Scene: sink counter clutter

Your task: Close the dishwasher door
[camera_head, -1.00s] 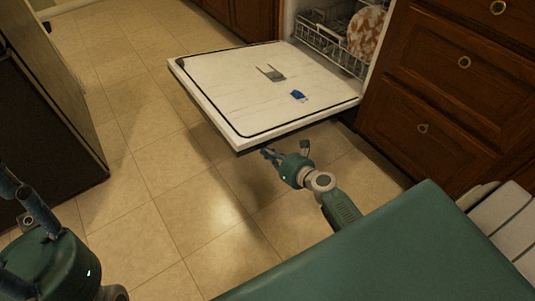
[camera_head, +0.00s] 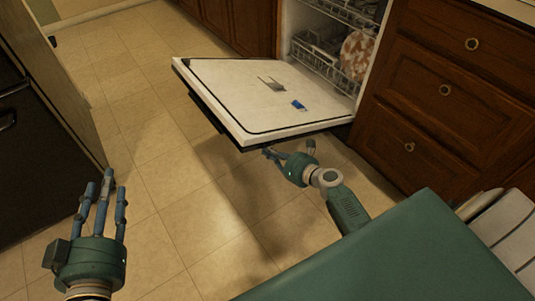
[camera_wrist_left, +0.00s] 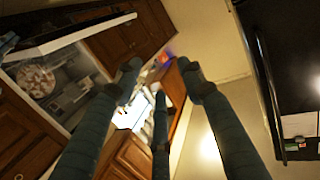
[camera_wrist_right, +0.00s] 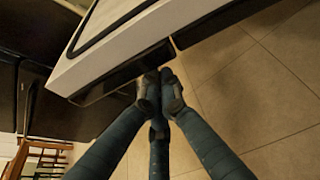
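The dishwasher door (camera_head: 235,95) hangs wide open, near horizontal, with its white inner face up. It also shows in the right wrist view (camera_wrist_right: 110,45). My right gripper (camera_head: 272,153) is low at the door's outer edge, partly beneath it. In the right wrist view its fingertips (camera_wrist_right: 160,82) are together beside the dark strip under the white edge, holding nothing visible. Whether they touch the door is unclear. My left gripper (camera_head: 107,185) is raised at the left, away from the door, with fingers apart and empty. Its fingers also show in the left wrist view (camera_wrist_left: 160,80).
The dishwasher racks (camera_head: 325,58) hold a patterned plate (camera_head: 358,55). Wooden drawers (camera_head: 440,85) stand right of the opening. A dark appliance (camera_head: 40,140) stands at the left. Tiled floor (camera_head: 165,170) lies clear between. My green body fills the lower right.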

